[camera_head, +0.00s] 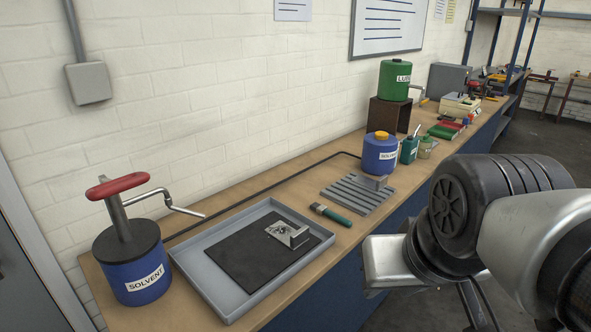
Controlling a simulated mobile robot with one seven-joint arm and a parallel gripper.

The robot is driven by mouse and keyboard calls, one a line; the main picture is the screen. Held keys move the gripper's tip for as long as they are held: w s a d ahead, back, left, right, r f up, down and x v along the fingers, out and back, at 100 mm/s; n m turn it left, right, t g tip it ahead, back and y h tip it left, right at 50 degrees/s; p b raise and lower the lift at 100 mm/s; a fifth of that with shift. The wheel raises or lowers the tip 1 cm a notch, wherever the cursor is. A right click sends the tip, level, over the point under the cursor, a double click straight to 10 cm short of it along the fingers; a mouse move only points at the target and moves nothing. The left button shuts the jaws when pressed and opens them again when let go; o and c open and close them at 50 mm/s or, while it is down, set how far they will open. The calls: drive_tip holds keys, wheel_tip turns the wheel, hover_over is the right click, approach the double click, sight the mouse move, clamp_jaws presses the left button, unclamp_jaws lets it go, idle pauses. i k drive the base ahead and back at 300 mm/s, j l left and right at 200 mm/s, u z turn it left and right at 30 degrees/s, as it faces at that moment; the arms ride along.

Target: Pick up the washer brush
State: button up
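The washer brush (335,217) lies on the wooden bench top, between the grey tray and the ribbed grey mat. It has a green handle pointing right and toward the bench's front edge, and a dark head at its left end. Nothing touches it that I can see. My arm fills the right side of the view, in front of the bench and to the right of the brush. Its silver end section is right of and below the brush in the picture, apart from it. I cannot make out the fingertips or whether they hold anything.
The grey tray (213,305) holds a black pad and a metal bracket. The ribbed mat (352,196) lies behind the brush. A blue solvent can (380,155) stands beyond it, and a larger solvent pump can (130,265) stands at left. A black hose runs along the wall.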

sight(320, 209)
drive_tip(key=i+l+u, duration=0.1)
drive_tip(key=u, duration=0.25)
drive_tip(key=i+l+u, duration=0.1)
drive_tip(key=l+u, duration=0.15)
drive_tip(key=u, duration=0.15)
drive_tip(key=i+l+u, duration=0.1)
drive_tip(key=u, duration=0.25)
drive_tip(key=i+l+u, duration=0.2)
drive_tip(key=l, duration=0.4)
drive_tip(key=k+l+u, duration=0.15)
drive_tip(key=l, duration=0.4)
drive_tip(key=i+l, duration=0.1)
drive_tip(key=l, duration=0.9)
drive_tip(key=i+u, duration=0.05)
